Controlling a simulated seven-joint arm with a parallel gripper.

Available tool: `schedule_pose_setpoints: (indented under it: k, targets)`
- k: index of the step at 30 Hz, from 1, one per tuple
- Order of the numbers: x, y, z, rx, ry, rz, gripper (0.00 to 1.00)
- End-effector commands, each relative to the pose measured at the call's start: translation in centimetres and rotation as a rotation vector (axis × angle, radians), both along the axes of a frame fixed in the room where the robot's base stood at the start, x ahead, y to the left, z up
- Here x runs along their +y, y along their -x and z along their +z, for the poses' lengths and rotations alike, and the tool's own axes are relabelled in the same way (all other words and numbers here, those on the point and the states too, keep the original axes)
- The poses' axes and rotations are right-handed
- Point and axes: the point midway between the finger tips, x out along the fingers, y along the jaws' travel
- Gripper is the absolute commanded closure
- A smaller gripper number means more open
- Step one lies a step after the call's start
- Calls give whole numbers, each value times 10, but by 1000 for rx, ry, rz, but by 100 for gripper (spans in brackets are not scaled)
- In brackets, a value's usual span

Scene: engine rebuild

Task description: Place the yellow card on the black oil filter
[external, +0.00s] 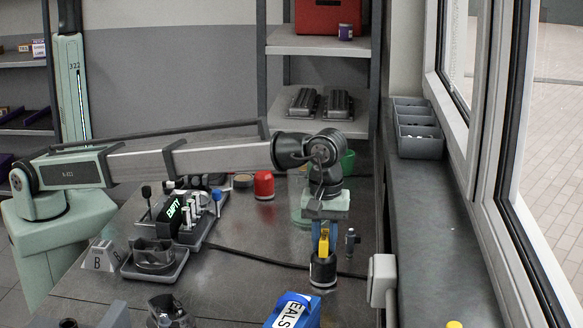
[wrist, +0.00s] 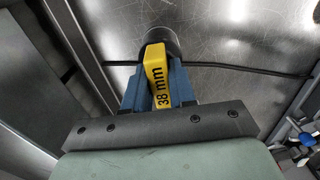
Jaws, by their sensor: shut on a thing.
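The yellow card (external: 324,243) is held upright between the blue fingers of my gripper (external: 324,232). In the wrist view the card (wrist: 157,75) reads "38 mm" and sits between the fingertips (wrist: 158,90). The black oil filter (external: 322,272) stands on the table directly below the card. In the wrist view the filter (wrist: 160,40) shows just beyond the card's end. The card's lower end is at or just above the filter top; I cannot tell whether they touch.
A red filter (external: 264,185) stands farther back. A grey fixture with pins (external: 190,215) and a grey tray (external: 155,262) are to the left. A blue box (external: 292,311) lies in front, and a small bolt-like part (external: 351,242) stands to the right. A black cable crosses the table.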

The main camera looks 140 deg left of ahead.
Motion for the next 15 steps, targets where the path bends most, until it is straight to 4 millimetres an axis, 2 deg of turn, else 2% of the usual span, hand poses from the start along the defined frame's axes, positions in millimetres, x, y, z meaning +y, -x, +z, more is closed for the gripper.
schedule_pose_setpoints:
  k: [1,8,15]
  targets:
    - [0,0,0,0,0,0,72]
    - [0,0,0,0,0,0,50]
    - [0,0,0,0,0,0,49]
